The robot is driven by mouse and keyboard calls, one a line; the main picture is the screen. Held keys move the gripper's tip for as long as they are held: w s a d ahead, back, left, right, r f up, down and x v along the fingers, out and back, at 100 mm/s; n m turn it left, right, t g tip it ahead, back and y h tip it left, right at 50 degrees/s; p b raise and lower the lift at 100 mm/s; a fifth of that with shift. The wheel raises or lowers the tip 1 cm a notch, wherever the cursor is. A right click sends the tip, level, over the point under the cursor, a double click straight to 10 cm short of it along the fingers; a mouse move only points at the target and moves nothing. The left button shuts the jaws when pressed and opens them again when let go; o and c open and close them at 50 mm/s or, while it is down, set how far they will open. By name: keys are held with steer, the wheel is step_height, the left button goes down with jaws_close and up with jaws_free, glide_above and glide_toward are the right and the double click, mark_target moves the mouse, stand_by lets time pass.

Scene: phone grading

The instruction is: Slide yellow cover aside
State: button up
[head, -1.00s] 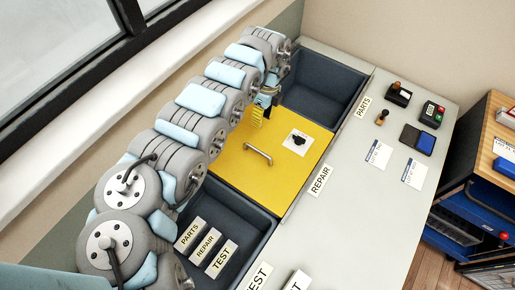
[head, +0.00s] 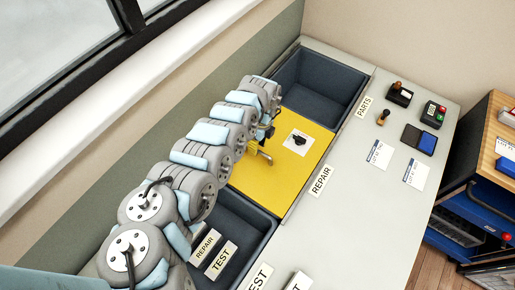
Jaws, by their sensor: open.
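The yellow cover (head: 289,179) lies flat over the middle bin, between two open dark bins. Its metal handle (head: 266,159) is partly hidden behind my gripper. A white square with a small black item (head: 299,141) sits on the cover's upper part. My gripper (head: 258,152) is open and low over the cover, right at the handle's upper left end. I cannot tell whether it touches the handle. My arm hides the cover's left edge.
The far dark bin (head: 320,85) looks empty. The near dark bin (head: 243,216) holds REPAIR and TEST blocks (head: 221,261). Stamps, a blue ink pad (head: 418,139) and paper slips lie on the counter (head: 355,215) at right.

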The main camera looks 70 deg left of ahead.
steer(key=shift+d+f, duration=0.1)
steer(key=shift+f, duration=0.4)
jaws_close()
